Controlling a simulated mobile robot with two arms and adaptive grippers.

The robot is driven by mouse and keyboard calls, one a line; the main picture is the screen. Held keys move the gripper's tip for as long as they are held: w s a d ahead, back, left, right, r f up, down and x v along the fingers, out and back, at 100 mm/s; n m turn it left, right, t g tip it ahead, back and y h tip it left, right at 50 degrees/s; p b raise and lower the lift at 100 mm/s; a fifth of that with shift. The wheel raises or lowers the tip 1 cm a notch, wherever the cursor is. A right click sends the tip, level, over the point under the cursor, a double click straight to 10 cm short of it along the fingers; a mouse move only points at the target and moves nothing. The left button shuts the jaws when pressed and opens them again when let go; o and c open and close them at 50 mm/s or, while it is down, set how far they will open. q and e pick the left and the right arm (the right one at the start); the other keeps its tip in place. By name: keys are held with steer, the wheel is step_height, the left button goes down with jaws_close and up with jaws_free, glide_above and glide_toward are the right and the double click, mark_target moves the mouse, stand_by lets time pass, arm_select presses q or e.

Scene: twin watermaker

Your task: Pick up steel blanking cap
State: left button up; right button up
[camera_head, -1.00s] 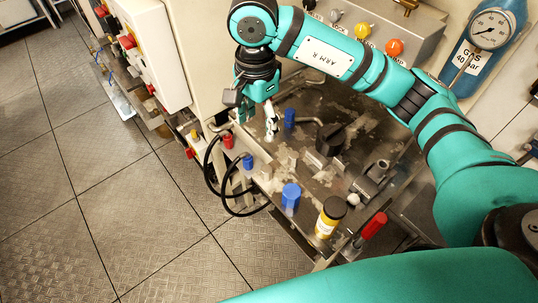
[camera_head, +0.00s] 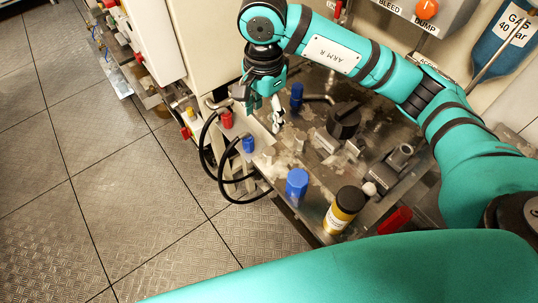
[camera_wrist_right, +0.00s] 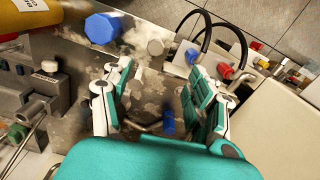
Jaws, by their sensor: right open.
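The steel blanking cap, a small grey stub, stands on the steel bench (camera_head: 318,112) in the head view (camera_head: 270,155). In the right wrist view it shows as a grey many-sided cap (camera_wrist_right: 155,47), just beyond the fingertips and between their lines. My right gripper (camera_head: 277,122) points down at the bench, behind the cap in the head view. Its two fingers are spread and empty in the right wrist view (camera_wrist_right: 158,76). My left gripper is out of view.
A large blue cap (camera_head: 297,183) and a yellow-and-black bottle (camera_head: 344,210) stand near the steel cap. Red (camera_head: 226,118) and blue (camera_head: 248,144) hose fittings line the bench edge. A blue fitting (camera_head: 296,92) and a black knob (camera_head: 343,120) are behind. Floor is clear at left.

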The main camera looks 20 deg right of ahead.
steer(key=p, duration=0.2)
glide_above(269, 151)
steer(key=f, duration=0.8)
steer(key=shift+w+a+f, duration=0.2)
steer(key=shift+a+f, duration=0.05)
steer(key=shift+a, duration=0.05)
steer(key=shift+f, duration=0.6)
steer(key=f, duration=0.1)
steer(key=f+p, duration=0.1)
steer(key=f, duration=0.2)
steer(key=shift+s+d, duration=0.2)
steer(key=shift+d, duration=0.15)
steer(key=shift+f+p, duration=0.3)
steer(key=shift+f, duration=0.3)
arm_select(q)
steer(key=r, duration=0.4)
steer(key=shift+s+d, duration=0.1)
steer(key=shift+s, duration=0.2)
arm_select(e)
steer(key=shift+c, duration=1)
jaws_close()
steer(key=shift+r, duration=0.1)
